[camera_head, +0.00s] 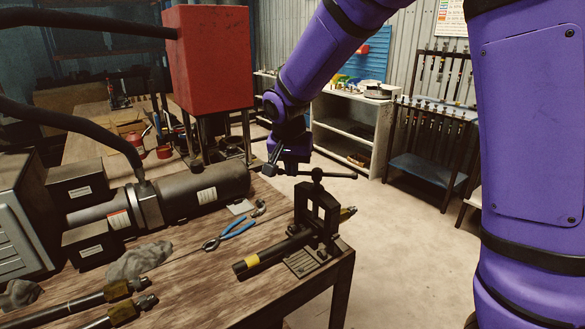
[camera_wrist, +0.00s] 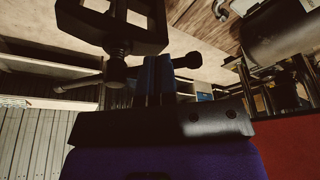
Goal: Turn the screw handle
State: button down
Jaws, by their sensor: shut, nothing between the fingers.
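The hose crimper (camera_head: 300,205) is a dark upright frame clamped at the right front corner of the wooden bench. Its screw handle (camera_head: 335,175) is a thin dark bar across the top of the screw, pointing roughly left to right. My gripper (camera_head: 270,170) is beside the left end of the handle, at about the same height. In the wrist view, the crimper frame (camera_wrist: 105,22) hangs at the top and the handle (camera_wrist: 82,82) runs behind my gripper fingers (camera_wrist: 156,66). The fingers are together, with nothing held. I cannot tell whether they touch the bar.
Blue-handled pliers (camera_head: 232,235), a grey rag (camera_head: 140,260) and a large cylinder (camera_head: 205,192) are on the bench. A red box (camera_head: 208,60) stands behind. The floor right of the bench is clear.

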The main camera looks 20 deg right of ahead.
jog(key=shift+w+d+m, duration=0.1)
jog(key=shift+w+m, duration=0.35)
jog(key=shift+m, duration=0.35)
jog(key=shift+w+d+m+g+h, duration=0.25)
jog(key=shift+w+m+g+h, duration=0.25)
jog(key=shift+m, duration=0.8)
jog(key=shift+w, duration=0.2)
jog(key=shift+w+d, duration=0.15)
jog(key=shift+d, duration=0.05)
dwell(1.1)
